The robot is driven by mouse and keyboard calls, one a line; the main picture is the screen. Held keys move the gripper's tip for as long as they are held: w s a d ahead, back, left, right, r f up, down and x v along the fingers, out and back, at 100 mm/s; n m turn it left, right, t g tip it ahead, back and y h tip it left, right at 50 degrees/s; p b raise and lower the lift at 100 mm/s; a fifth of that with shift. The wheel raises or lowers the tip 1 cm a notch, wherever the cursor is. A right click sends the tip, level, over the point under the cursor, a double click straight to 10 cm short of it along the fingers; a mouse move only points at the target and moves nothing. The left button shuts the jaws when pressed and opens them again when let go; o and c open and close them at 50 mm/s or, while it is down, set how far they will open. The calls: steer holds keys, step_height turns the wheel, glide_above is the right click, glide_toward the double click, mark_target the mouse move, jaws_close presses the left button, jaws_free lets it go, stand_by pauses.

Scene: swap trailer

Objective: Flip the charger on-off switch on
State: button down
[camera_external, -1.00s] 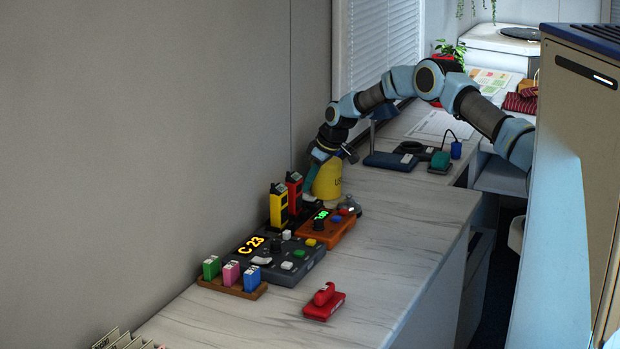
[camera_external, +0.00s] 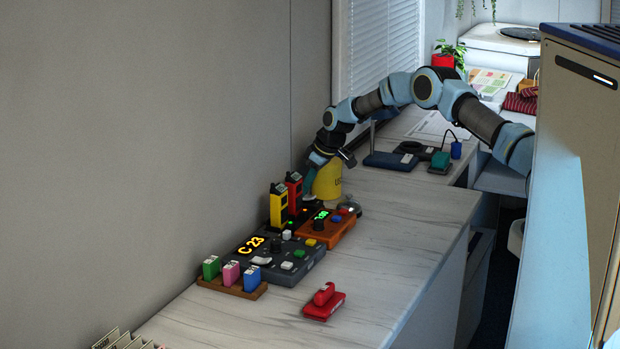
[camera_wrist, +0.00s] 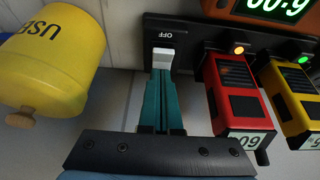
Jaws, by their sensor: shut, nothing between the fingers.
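The charger (camera_wrist: 190,32) is a dark bar along the wall side, with an "OFF" label above a white switch (camera_wrist: 163,54) in the wrist view. A red handset (camera_wrist: 236,92) and a yellow handset (camera_wrist: 290,92) stand in it. An orange light (camera_wrist: 238,48) shows by the red one and a green light (camera_wrist: 303,60) by the yellow one. My gripper (camera_wrist: 162,74) is shut and empty, its teal fingertips at the white switch, touching or nearly so. In the external view my gripper (camera_external: 308,194) is low behind the red handset (camera_external: 294,190).
A yellow tub (camera_wrist: 48,60) with a wooden knob stands close left of my fingers in the wrist view. An orange box with a green display (camera_external: 328,228) and a grey console (camera_external: 275,258) stand in front of the charger. The counter's right side is mostly clear.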

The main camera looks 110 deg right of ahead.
steer(key=shift+a, duration=0.1)
steer(key=shift+s+a, duration=0.5)
steer(key=shift+s, duration=0.1)
steer(key=shift+s+a+r+p, duration=0.1)
steer(key=shift+r+p, duration=0.2)
steer(key=shift+r, duration=0.2)
steer(key=b+v, duration=0.2)
steer(key=v, duration=1.1)
steer(key=shift+b, duration=0.4)
